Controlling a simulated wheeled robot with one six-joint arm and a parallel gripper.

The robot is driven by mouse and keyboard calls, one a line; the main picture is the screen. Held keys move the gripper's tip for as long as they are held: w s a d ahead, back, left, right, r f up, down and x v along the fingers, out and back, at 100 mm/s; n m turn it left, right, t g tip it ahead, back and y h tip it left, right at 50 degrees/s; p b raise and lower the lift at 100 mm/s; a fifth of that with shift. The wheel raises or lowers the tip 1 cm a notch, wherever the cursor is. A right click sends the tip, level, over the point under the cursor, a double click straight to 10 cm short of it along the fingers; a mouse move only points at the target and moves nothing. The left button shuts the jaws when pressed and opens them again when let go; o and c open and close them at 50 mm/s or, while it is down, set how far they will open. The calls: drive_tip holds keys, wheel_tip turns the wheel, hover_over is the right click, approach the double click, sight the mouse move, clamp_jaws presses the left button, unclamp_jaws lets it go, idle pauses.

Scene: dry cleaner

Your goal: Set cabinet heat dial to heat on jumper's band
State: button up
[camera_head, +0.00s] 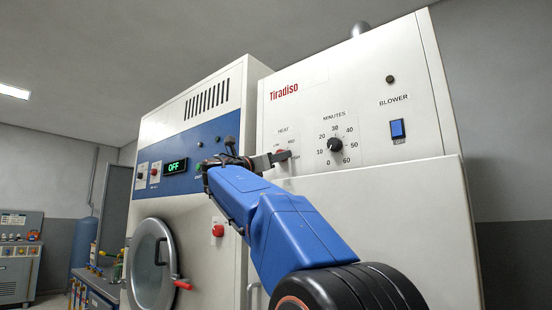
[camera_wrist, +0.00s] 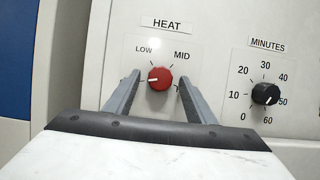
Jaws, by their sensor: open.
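The red heat dial (camera_wrist: 160,78) sits on the white cabinet panel under a HEAT label (camera_wrist: 167,23). Its white pointer mark faces left, below the LOW mark (camera_wrist: 144,49). The MID mark (camera_wrist: 182,55) is at its upper right; any further mark at lower right is hidden by a finger. My gripper (camera_wrist: 159,78) is open, its fingers on either side of the dial; contact is not clear. In the head view my gripper (camera_head: 268,160) reaches the panel at the heat dial (camera_head: 281,153), which it partly covers. No jumper or garment label is visible.
The black minutes dial (camera_wrist: 265,93) is close on the right of the heat dial. A blue blower switch (camera_head: 397,129) is farther right. On the left are a green OFF display (camera_head: 175,166), a red knob (camera_head: 218,231) and a round door (camera_head: 151,265).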

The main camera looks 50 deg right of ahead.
drive_tip(key=shift+d, duration=0.1)
drive_tip(key=c, duration=1)
drive_tip(key=shift+c, duration=0.2)
drive_tip(key=shift+m, duration=0.3)
drive_tip(key=shift+w+r+m+g+y, duration=0.15)
drive_tip(key=shift+m+g+y, duration=0.8)
drive_tip(key=shift+m, duration=2)
drive_tip(key=shift+w+r+m+g+y, duration=0.1)
drive_tip(key=shift+w+m+g+y, duration=0.15)
drive_tip(key=shift+m+g, duration=1.95)
drive_tip(key=shift+w+r+m+g+y, duration=0.15)
drive_tip(key=shift+m+g+y, duration=0.45)
drive_tip(key=shift+m, duration=3.05)
